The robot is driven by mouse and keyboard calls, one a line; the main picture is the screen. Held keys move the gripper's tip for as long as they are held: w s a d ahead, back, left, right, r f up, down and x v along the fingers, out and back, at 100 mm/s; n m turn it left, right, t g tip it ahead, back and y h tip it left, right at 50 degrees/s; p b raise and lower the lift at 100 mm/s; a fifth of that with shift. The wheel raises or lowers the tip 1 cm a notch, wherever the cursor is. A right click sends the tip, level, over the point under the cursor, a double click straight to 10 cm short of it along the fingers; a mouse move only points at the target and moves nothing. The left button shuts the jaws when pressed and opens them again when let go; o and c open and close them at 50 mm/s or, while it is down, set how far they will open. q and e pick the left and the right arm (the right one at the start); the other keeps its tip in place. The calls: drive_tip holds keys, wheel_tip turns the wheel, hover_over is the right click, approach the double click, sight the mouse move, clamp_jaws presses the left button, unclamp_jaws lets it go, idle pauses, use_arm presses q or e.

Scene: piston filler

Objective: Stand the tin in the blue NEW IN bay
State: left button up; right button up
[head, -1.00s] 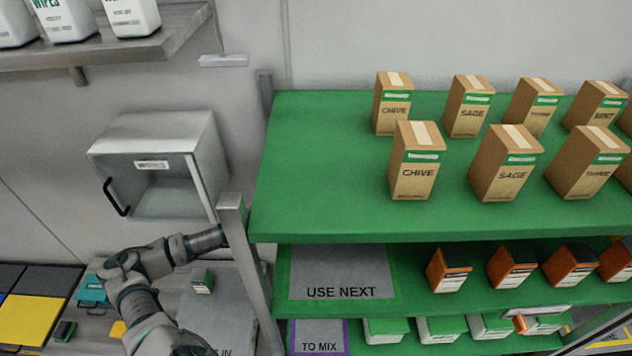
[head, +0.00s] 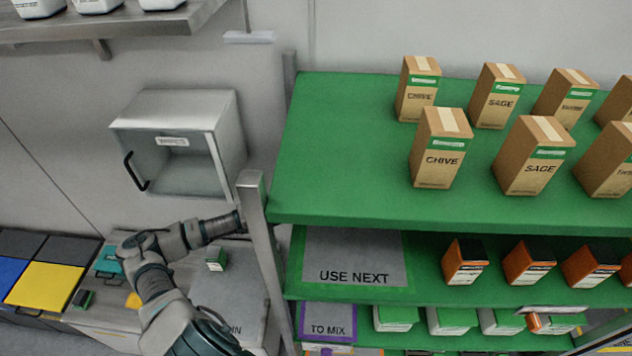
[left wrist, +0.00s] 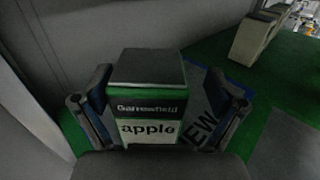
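In the left wrist view the tin (left wrist: 148,105) has a dark lid and a green and white label reading "Garrowfield apple". It looks upright, over or on a grey mat with a blue border and the letters "EW", the NEW IN bay (left wrist: 206,120). Its base is hidden, so contact is not clear. My left gripper (left wrist: 160,85) has one finger on each side of the tin. The left finger is close to it, and a gap shows at the right finger. In the head view my left arm reaches behind the shelf post, hiding its gripper and the tin. My right gripper is out of view.
The metal post (head: 262,240) and green shelf (head: 340,150) stand close to my left arm. Below are a USE NEXT mat (head: 350,262) and a TO MIX mat (head: 328,322). A wall cabinet (head: 180,150) hangs above the arm. A pale box (left wrist: 252,40) stands right of the bay.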

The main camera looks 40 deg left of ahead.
use_arm(q)
drive_tip(key=s, duration=0.1)
drive_tip(key=s+a+b, duration=0.1)
drive_tip(key=s+a, duration=0.1)
drive_tip(key=shift+s+f+b, duration=0.35)
drive_tip(key=shift+b, duration=0.05)
drive_tip(key=shift+s+b, duration=0.3)
drive_tip(key=shift+s, duration=0.25)
drive_tip(key=shift+s+d, duration=0.2)
drive_tip(key=shift+s+d+r, duration=0.15)
drive_tip(key=shift+s+r, duration=0.1)
drive_tip(key=p+v, duration=0.1)
drive_tip(key=v, duration=0.1)
drive_tip(key=p+v, duration=0.1)
drive_tip(key=v, duration=0.2)
drive_tip(key=shift+s+a+p, duration=0.25)
drive_tip(key=shift+a+p, duration=0.1)
drive_tip(key=shift+p, duration=0.05)
drive_tip(key=shift+w+d, duration=0.1)
drive_tip(key=shift+d, duration=0.1)
